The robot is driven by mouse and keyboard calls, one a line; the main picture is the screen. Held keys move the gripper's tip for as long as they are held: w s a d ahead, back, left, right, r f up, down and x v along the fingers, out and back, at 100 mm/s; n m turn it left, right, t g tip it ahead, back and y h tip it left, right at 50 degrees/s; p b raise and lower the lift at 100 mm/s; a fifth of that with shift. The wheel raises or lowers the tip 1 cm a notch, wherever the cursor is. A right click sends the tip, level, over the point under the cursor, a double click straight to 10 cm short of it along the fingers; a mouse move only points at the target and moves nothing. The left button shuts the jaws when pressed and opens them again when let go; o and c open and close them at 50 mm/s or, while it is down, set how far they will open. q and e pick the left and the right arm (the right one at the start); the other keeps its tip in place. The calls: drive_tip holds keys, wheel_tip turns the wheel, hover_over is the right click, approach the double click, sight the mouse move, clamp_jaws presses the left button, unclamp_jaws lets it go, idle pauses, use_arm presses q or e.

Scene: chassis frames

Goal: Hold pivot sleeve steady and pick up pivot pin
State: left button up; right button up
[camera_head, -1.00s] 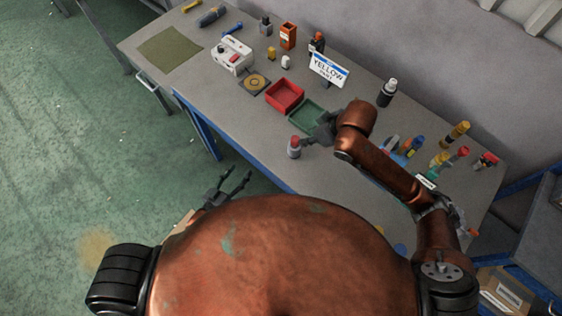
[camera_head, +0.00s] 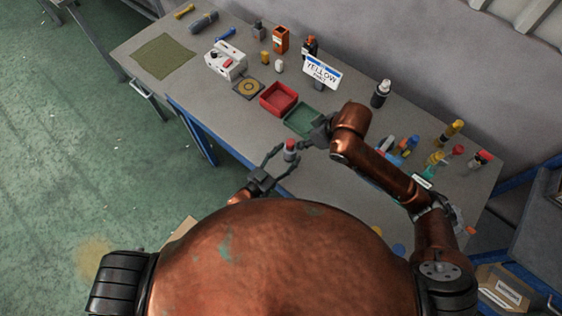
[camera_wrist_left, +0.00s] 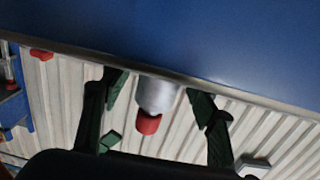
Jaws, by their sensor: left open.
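A grey cylinder with a red end (camera_head: 290,147) stands upright near the table's front edge, red end up. It also shows in the left wrist view (camera_wrist_left: 155,97), where the red end points down the picture. I cannot tell sleeve and pin apart in it. My left gripper (camera_head: 280,158) is open around the cylinder, a finger on each side; its dark fingers show in the left wrist view (camera_wrist_left: 159,92) with gaps to the cylinder. My right gripper (camera_head: 307,142) reaches to the cylinder's right side. Its fingertips are too small to tell whether they grip.
A red tray (camera_head: 264,103) and a green tray (camera_head: 289,126) lie behind the cylinder. Several coloured-top items fill the right side. My right arm crosses the table.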

use_arm(q)
drive_tip(key=shift+x, duration=0.95)
drive_tip(key=shift+c, duration=0.2)
